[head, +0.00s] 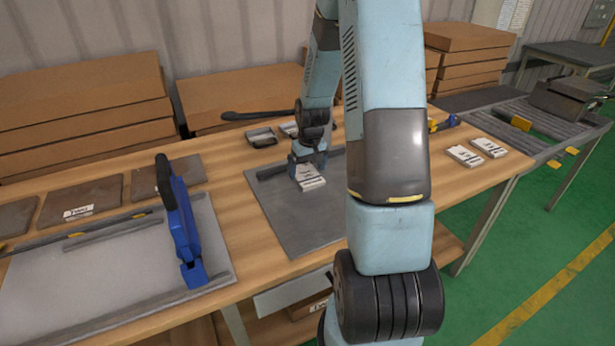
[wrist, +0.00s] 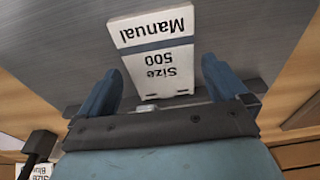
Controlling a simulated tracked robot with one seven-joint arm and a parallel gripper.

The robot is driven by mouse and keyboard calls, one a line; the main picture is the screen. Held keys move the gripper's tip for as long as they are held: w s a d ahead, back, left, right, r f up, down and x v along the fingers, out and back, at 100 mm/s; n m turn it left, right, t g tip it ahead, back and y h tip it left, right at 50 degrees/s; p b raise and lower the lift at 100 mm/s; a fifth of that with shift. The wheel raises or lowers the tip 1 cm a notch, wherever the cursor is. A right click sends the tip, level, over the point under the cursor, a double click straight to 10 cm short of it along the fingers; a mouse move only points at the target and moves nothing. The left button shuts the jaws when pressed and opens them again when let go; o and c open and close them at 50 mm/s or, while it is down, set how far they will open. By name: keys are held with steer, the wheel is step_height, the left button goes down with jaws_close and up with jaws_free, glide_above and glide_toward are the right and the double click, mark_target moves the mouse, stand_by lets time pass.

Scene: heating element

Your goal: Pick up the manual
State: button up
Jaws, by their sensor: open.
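The manual (wrist: 152,52) is a white booklet with a dark band, printed "Manual" and "Size 500". In the wrist view it lies on a grey surface just beyond my gripper (wrist: 160,85), with its near edge between the two blue fingers. In the head view the manual (head: 310,180) shows on a grey mat (head: 281,217) on the wooden table, and my gripper (head: 306,166) is directly above and behind it. My gripper is open, with gaps between the fingers and the manual's sides. Whether the manual touches the gripper's base is unclear.
Two more white booklets (head: 464,156) lie on the table's right end. A blue tool (head: 181,222) stands on a grey board (head: 100,262) at left. Stacked cardboard boxes (head: 80,107) line the back. A roller conveyor (head: 545,122) is at right.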

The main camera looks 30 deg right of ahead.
steer(key=shift+w+f, duration=0.1)
steer(key=shift+f, duration=0.65)
steer(key=c, duration=1)
steer(key=shift+r, duration=0.15)
